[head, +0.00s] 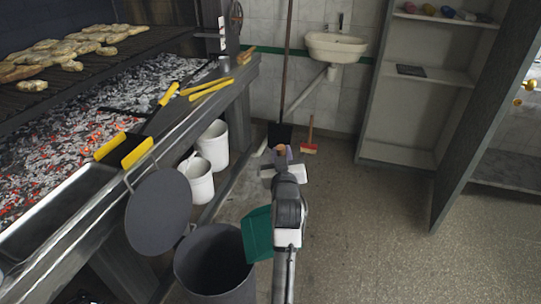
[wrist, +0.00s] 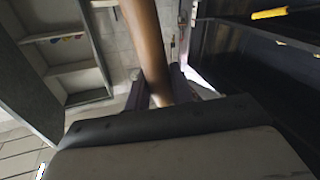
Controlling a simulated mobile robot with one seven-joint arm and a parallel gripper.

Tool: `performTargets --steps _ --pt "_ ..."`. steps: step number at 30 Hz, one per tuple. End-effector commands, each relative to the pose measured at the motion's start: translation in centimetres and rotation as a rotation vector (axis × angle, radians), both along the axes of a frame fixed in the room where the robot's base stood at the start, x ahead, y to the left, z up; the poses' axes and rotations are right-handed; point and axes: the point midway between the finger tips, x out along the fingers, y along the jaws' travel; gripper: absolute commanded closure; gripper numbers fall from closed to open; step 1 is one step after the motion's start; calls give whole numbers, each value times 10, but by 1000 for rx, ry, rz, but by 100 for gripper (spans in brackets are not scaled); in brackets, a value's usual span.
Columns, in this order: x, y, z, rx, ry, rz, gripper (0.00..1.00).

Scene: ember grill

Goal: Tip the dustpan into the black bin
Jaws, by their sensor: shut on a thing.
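The black bin (head: 215,262) stands open at the bottom centre of the head view, its round dark lid (head: 158,212) raised at its left. My gripper (head: 282,158) is beyond and to the right of the bin, shut on a brown wooden handle (wrist: 147,45), which runs between the jaws in the wrist view. A green dustpan (head: 258,235) shows tilted beside my arm, by the bin's right rim. My arm covers part of it, so the join between handle and pan is hidden. I cannot tell what the pan holds.
The grill (head: 75,120) with glowing coals runs along the left; yellow-handled tools (head: 205,88) lie on its ledge. Two white buckets (head: 200,180) stand below. A long-handled tool (head: 288,60) and a small brush (head: 309,148) are by the back wall. Floor at the right is clear.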

Motion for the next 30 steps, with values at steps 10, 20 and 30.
performTargets --steps 10,20,30 --pt "8 -39 -8 56 6 -3 100" --pt "16 -74 -16 108 17 -2 100" --pt "23 -110 -25 162 28 -2 100"
